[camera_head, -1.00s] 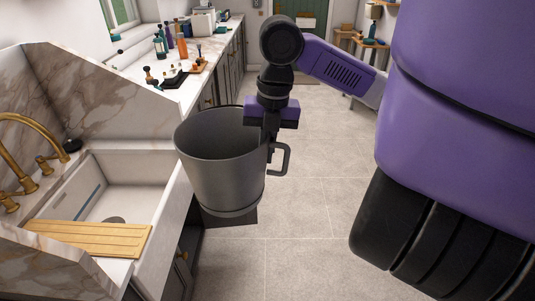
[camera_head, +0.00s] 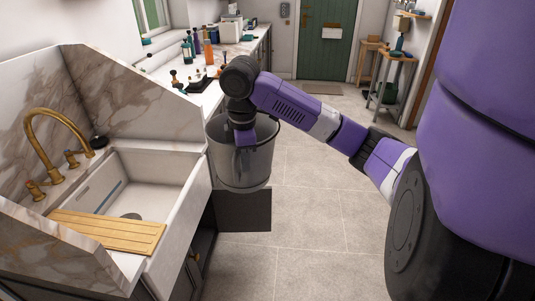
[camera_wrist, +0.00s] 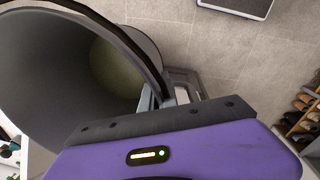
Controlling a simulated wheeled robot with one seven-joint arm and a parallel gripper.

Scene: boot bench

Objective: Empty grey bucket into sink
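The grey bucket (camera_head: 258,168) hangs roughly upright in the air just right of the sink, above the floor. My gripper (camera_head: 241,158) is at the bucket's near side, by its rim and handle, and appears shut on it. In the wrist view the bucket's open mouth (camera_wrist: 55,65) fills the upper left, with a dull yellowish patch at the bottom; whether that is liquid I cannot tell. The handle (camera_wrist: 188,84) shows beside the gripper (camera_wrist: 165,97). The white sink (camera_head: 180,215) is left of the bucket, with a drain and no visible water.
A wooden board (camera_head: 110,231) lies across the sink's near part. A brass tap (camera_head: 50,125) stands at its left. Bottles crowd the marble counter (camera_head: 160,68) behind. A dark panel (camera_head: 243,210) juts out below the bucket. The floor (camera_head: 315,200) to the right is clear.

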